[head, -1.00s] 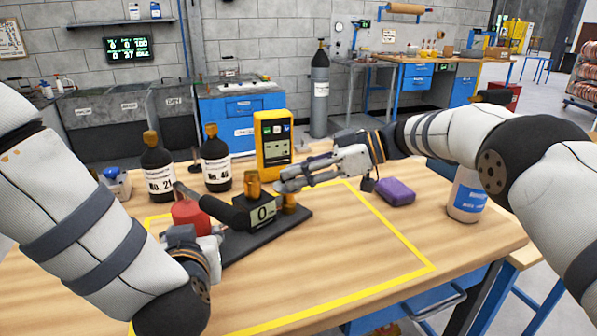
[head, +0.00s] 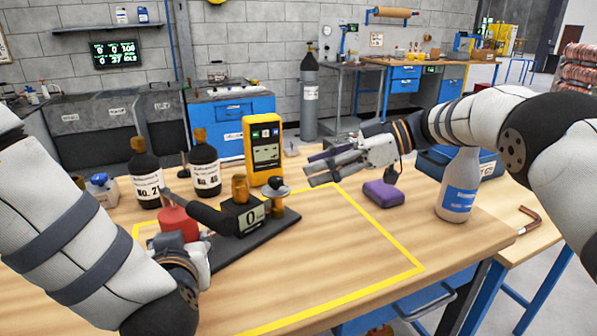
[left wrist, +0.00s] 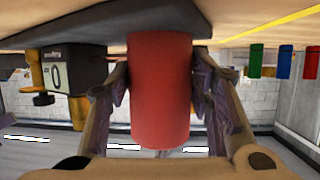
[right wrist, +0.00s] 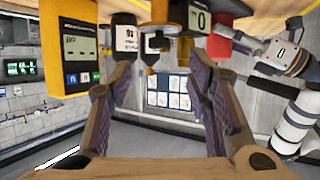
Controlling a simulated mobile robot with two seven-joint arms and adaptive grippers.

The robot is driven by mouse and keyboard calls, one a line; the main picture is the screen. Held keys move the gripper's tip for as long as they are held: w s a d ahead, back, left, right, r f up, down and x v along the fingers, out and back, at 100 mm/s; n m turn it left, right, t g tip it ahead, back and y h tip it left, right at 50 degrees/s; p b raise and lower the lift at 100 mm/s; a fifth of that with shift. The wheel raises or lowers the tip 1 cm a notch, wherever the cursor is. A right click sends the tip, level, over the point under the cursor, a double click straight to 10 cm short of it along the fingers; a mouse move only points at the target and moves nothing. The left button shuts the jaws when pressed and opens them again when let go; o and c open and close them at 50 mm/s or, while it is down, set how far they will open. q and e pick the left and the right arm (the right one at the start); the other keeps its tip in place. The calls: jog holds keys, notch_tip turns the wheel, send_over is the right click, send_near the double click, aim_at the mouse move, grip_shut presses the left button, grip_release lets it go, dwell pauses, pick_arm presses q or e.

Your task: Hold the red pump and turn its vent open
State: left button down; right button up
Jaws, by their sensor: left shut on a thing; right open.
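The red pump's cylinder (head: 178,222) stands on a black base plate (head: 236,248) with a black lever and a block (head: 250,215) showing 0. My left gripper (head: 188,246) is shut on the red cylinder, one finger on each side in the left wrist view (left wrist: 160,100). A brass fitting (head: 240,188) rises from the block. A small knobbed brass fitting (head: 277,187), seemingly the vent, stands at the plate's right end. My right gripper (head: 318,172) is open and empty, above and right of this fitting, apart from it. In the right wrist view the knob (right wrist: 158,42) shows beyond the fingers.
A yellow meter (head: 262,150) and two black bottles (head: 146,180) stand behind the pump. A purple block (head: 382,194) and a white spray bottle (head: 458,190) are to the right. The table inside the yellow outline (head: 350,270) is clear at front right.

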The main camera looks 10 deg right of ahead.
jog(key=shift+s+d+r, duration=0.1)
jog(key=shift+d+r, duration=0.05)
jog(key=shift+d, duration=0.25)
